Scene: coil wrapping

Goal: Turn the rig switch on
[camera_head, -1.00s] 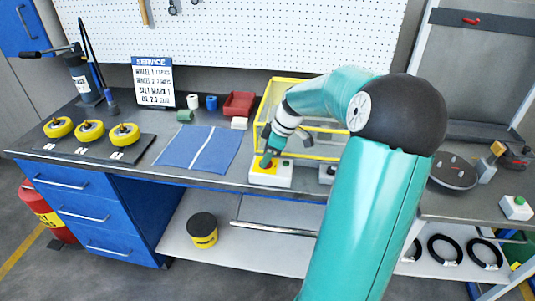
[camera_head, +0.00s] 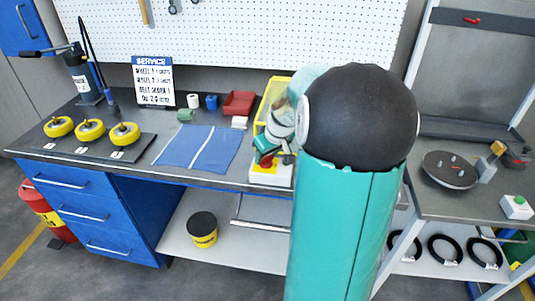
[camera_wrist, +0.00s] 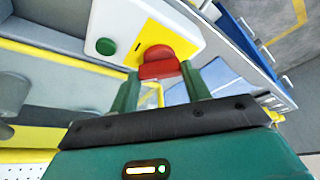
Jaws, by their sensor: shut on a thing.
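The rig switch is a red knob (camera_wrist: 158,66) on a yellow plate (camera_wrist: 166,37), set in a white control box (camera_wrist: 112,20) with a green button (camera_wrist: 105,46) beside it. In the wrist view, the knob sits between the green fingers of my gripper (camera_wrist: 160,74), which are shut on it. In the head view, my gripper (camera_head: 267,150) is over the white control box (camera_head: 264,178) at the bench's front edge. My arm hides most of the box's right side there.
A yellow-framed case (camera_head: 266,98) stands behind the box, largely hidden by my arm. A blue mat (camera_head: 180,150) and several yellow wheels (camera_head: 90,130) lie left on the bench. A side table (camera_head: 460,205) on the right holds a round plate (camera_head: 449,168) and another green-button box (camera_head: 516,207).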

